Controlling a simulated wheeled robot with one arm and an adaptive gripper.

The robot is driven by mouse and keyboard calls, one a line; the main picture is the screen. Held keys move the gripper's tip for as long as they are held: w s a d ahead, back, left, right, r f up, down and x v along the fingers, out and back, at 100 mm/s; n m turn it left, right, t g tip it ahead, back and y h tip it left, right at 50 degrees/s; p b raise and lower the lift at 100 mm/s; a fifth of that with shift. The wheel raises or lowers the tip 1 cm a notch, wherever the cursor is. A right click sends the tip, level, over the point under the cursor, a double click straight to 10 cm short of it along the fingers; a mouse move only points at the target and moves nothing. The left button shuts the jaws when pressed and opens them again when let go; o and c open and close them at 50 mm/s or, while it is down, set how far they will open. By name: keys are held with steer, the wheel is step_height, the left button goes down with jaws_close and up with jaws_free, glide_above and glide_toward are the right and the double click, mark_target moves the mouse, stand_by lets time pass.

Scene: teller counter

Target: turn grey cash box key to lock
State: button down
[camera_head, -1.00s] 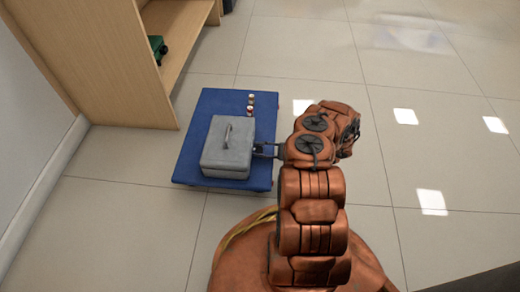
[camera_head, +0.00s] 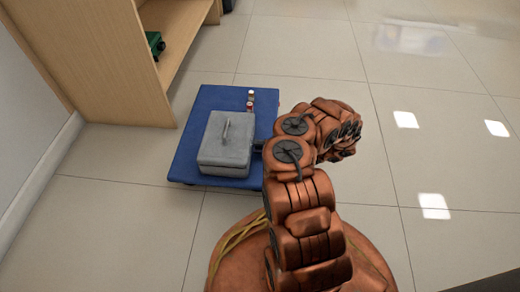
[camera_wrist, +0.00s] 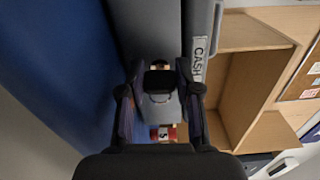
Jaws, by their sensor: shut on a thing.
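The grey cash box (camera_head: 224,150), lid shut and handle on top, sits on a blue platform (camera_head: 196,110). In the wrist view its grey side (camera_wrist: 150,25) and a "CASH" label (camera_wrist: 199,58) show. My gripper (camera_head: 260,147) is at the box's right side, mostly hidden by my arm in the head view. In the wrist view my gripper (camera_wrist: 158,90) has its two fingers on either side of a small dark-headed piece, seemingly the key (camera_wrist: 158,80), against the box side. It is shut on it. The key's turn angle cannot be told.
Several small red-and-white cylinders (camera_head: 250,99) stand on the platform behind the box; a red one with a "5" shows in the wrist view (camera_wrist: 163,133). A wooden shelf (camera_head: 115,60) with a green item (camera_head: 155,43) stands behind left. Tiled floor right is clear.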

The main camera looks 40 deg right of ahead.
steer(key=shift+n, duration=0.5)
steer(key=c, duration=0.8)
jaws_free()
steer(key=shift+r, duration=0.1)
